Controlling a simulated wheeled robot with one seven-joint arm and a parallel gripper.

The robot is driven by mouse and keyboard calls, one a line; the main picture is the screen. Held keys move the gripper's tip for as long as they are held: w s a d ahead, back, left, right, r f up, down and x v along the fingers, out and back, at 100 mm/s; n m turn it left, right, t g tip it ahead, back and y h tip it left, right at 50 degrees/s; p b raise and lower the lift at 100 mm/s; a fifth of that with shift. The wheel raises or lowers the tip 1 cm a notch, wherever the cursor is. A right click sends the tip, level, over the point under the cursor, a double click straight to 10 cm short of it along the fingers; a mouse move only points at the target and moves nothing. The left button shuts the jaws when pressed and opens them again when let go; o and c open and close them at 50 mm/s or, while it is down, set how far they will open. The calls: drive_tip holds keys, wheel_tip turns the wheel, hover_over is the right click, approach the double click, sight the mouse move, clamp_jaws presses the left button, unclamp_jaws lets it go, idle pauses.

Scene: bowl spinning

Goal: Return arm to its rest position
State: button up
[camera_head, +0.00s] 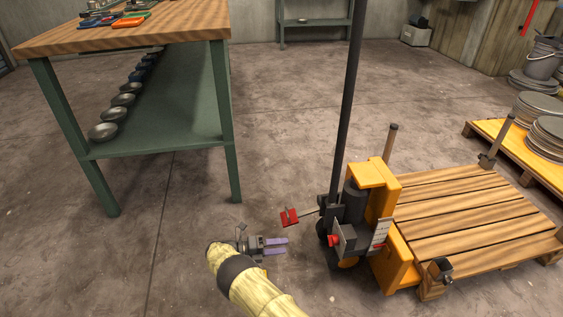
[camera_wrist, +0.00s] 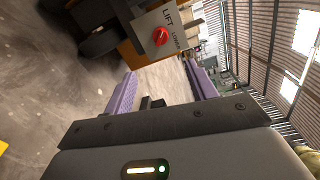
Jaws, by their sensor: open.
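My gripper (camera_head: 275,245) is at the bottom centre of the head view, at the end of my pale yellow arm, above the concrete floor. Its two purple fingers point right, toward the pallet jack. The wrist view shows the fingers spread apart on either side, with my gripper (camera_wrist: 160,88) open and nothing between them. The pallet jack (camera_head: 376,205) is just right of my gripper, with a gap between them in the head view. Its panel with a red knob (camera_wrist: 161,36) and the words LIFT and LOWER shows at the top of the wrist view.
A workbench (camera_head: 125,38) with a green lower shelf (camera_head: 175,115) stands at left, with several metal bowls (camera_head: 103,131) on the shelf. A wooden pallet (camera_head: 480,225) lies right of the jack. Stacked plates (camera_head: 545,138) are at far right. The floor (camera_head: 275,120) in the middle is clear.

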drive_tip(key=shift+r, duration=0.1)
drive_tip(key=s+d+r+m+g+y+p, duration=0.1)
drive_tip(key=d+r+m+g+y+p, duration=0.2)
drive_tip(key=d+r+m+y, duration=0.4)
drive_tip(key=s+d+r+m+g+y+p, duration=0.25)
drive_tip(key=d+r+m, duration=0.25)
drive_tip(key=r+m, duration=0.5)
drive_tip(key=s+d+r+m+t+y+p, duration=0.2)
drive_tip(key=s+d+r+m+y+p, duration=0.15)
drive_tip(key=s+r+m, duration=0.7)
drive_tip(key=s+d+r+m+t+y+p, duration=0.2)
drive_tip(key=s+r+m+t+y+p, duration=0.15)
drive_tip(key=s+r+m, duration=0.7)
wheel_tip(320, 180, up, 39)
drive_tip(key=w+n+p, duration=0.1)
drive_tip(key=p, duration=3.7)
drive_tip(key=shift+w+r+n+g, duration=0.2)
drive_tip(key=shift+n+g, duration=0.1)
drive_tip(key=shift+n, duration=0.1)
